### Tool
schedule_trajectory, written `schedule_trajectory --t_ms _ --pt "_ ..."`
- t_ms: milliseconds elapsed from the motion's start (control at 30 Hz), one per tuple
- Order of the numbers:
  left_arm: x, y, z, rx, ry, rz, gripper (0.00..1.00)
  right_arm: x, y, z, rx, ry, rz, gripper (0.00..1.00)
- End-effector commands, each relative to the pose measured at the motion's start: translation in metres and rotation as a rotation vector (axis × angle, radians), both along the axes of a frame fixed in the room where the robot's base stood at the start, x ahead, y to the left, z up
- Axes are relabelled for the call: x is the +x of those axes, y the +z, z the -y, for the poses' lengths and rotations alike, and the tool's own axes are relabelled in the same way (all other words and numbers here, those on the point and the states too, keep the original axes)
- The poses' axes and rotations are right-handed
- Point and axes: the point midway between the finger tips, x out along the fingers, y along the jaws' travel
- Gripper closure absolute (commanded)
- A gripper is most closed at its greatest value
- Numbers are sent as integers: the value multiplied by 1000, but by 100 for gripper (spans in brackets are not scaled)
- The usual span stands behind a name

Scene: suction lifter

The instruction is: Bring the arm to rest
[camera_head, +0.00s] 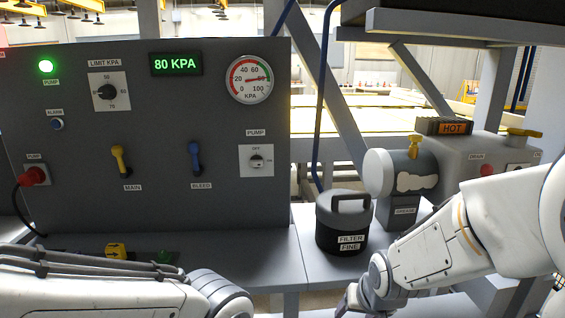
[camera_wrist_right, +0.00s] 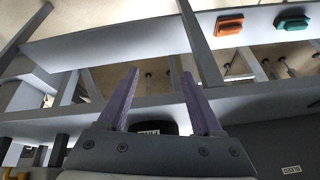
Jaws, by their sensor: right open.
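My right gripper (camera_wrist_right: 160,88) shows in the right wrist view with its two purple fingers spread and nothing between them. In the head view my right arm comes in from the right, its wrist low in front of the bench, near the filter canister; its fingers are not clearly seen there. My left arm lies along the bottom left of the head view; its gripper is out of frame. The control panel (camera_head: 80,195) stands upright at the left. Its display (camera_head: 176,64) reads 80 KPA and the green pump lamp (camera_head: 46,66) is lit.
A black filter canister (camera_head: 342,238) stands on the bench, close to my right wrist. Behind my right arm are a grease cylinder (camera_head: 378,173) and a HOT sign (camera_head: 453,128). An orange block (camera_wrist_right: 229,24) and a teal block (camera_wrist_right: 292,22) sit on a ledge.

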Motion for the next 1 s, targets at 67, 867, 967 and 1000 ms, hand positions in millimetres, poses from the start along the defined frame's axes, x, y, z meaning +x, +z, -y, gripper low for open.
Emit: schedule_trajectory --t_ms 67,867,967,1000 --pt "0 0 0 0 0 0 50 -22 -9 14 -39 38 -70 33" --pt "0 -143 0 0 0 0 50 -130 -131 -66 -108 510 -286 33" --pt "0 -161 0 1 0 -1 50 -145 -143 -77 -113 572 -304 33" --pt "0 -167 0 0 0 0 50 -151 -148 -81 -114 594 -308 33"
